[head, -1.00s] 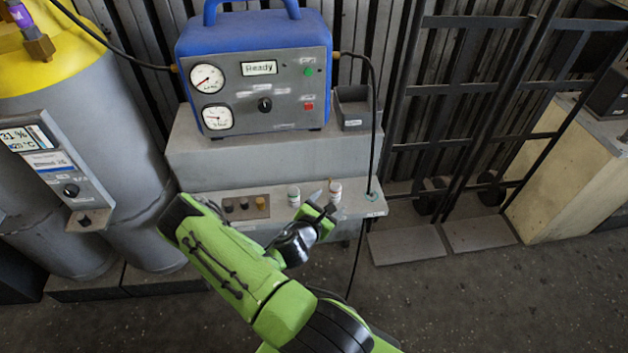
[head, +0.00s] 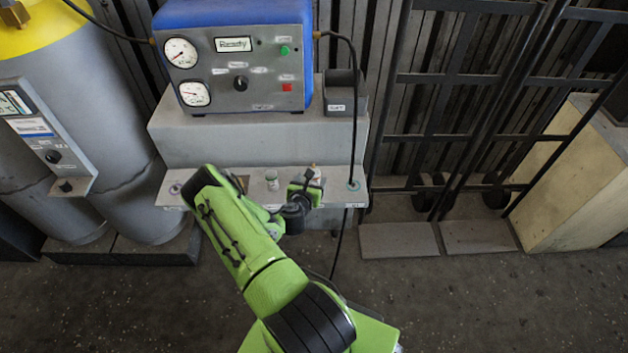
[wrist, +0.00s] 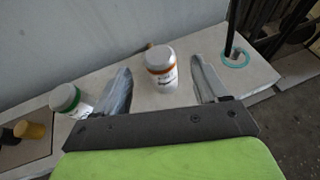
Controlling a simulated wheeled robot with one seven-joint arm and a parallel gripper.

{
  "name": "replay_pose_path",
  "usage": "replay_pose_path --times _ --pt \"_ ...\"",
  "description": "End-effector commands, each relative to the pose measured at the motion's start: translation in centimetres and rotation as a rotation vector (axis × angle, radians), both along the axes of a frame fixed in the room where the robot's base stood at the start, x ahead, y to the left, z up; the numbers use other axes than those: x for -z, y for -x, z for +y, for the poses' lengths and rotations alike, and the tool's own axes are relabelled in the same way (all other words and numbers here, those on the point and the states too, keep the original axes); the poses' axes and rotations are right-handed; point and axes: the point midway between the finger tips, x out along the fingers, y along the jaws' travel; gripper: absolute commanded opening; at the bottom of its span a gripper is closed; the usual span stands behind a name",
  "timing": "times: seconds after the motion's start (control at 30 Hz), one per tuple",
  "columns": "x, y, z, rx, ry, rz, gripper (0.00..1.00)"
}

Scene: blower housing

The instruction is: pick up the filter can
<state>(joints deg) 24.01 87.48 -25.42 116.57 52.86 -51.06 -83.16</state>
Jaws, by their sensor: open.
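Two small white cans stand on the grey shelf (head: 335,185). One has an orange band (wrist: 161,68) and the other a green band (wrist: 70,100); I cannot read their labels to tell which is the filter can. My gripper (wrist: 160,64) is open, and the orange-banded can shows upright between its two fingers in the wrist view, apart from both. The green-banded can is outside the left finger. In the head view my gripper (head: 304,182) is at the shelf and partly hides the orange-banded can. The green-banded can (head: 271,181) is left of it.
A blue-and-grey machine (head: 235,60) reading "Ready" stands on the step behind. A black hose runs down through a teal ring (wrist: 236,58) right of my gripper. Grey cylinders (head: 100,120) stand far left.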

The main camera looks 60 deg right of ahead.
Motion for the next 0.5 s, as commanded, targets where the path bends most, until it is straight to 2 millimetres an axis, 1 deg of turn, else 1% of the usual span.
replay_pose_path --times 0.13,0.3,0.4,0.5 --pt "0.5 -0.3 -1.6 0.001 0.002 -0.003 0.73" --pt "1.7 -0.9 -4.4 0.002 0.002 -0.004 0.73" --pt "2.0 -1.2 -5.2 -0.001 0.001 0.0 0.73" --pt "2.1 -1.2 -5.2 -0.002 0.0 0.003 0.73"
